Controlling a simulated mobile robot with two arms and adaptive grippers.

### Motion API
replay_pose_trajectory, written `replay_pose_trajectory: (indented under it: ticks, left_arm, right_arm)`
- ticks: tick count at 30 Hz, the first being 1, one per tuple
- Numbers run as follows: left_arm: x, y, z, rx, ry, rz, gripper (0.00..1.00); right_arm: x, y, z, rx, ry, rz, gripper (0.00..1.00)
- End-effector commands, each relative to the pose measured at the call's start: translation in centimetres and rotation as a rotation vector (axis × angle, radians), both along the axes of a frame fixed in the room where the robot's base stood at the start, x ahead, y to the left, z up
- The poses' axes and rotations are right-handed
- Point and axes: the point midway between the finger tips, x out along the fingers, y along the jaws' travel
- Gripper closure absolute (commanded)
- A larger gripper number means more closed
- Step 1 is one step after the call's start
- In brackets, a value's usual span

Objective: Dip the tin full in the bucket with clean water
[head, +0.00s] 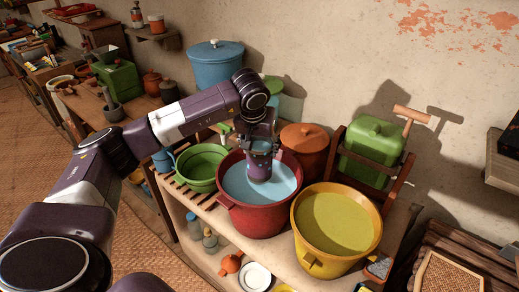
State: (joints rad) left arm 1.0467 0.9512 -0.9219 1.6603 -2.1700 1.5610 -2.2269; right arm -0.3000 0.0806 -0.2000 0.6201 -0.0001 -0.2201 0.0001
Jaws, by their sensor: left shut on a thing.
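A red bucket (237,215) holds pale blue, clear-looking water (240,187). A yellow bucket (312,262) to its right holds dull yellow-green liquid (337,220). My left gripper (262,148) points down over the red bucket and is shut on a dark tin (260,170). The tin is roughly upright inside the red bucket's rim, with its lower end at or in the water. How deep it sits and what is in it cannot be seen. My right gripper is out of view.
Both buckets stand on a wooden shelf. Green bowls (204,166) are left of the red bucket. A brown lidded pot (304,150), a blue lidded pot (215,62) and a green container (371,150) in a wooden frame stand behind, close to the wall.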

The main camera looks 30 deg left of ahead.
Motion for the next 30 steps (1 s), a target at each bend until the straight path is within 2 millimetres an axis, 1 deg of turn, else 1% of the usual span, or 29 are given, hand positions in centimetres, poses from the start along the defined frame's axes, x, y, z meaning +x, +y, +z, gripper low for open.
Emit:
replay_pose_trajectory:
  ticks: [1, 30]
  left_arm:
    - [0.1, 0.0, 0.7, -0.001, -0.005, 0.0, 0.76]
    - [0.1, 0.0, 5.7, 0.0, -0.003, 0.001, 0.76]
  right_arm:
    - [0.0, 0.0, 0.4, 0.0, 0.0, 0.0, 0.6]
    - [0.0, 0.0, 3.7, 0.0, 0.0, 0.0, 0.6]
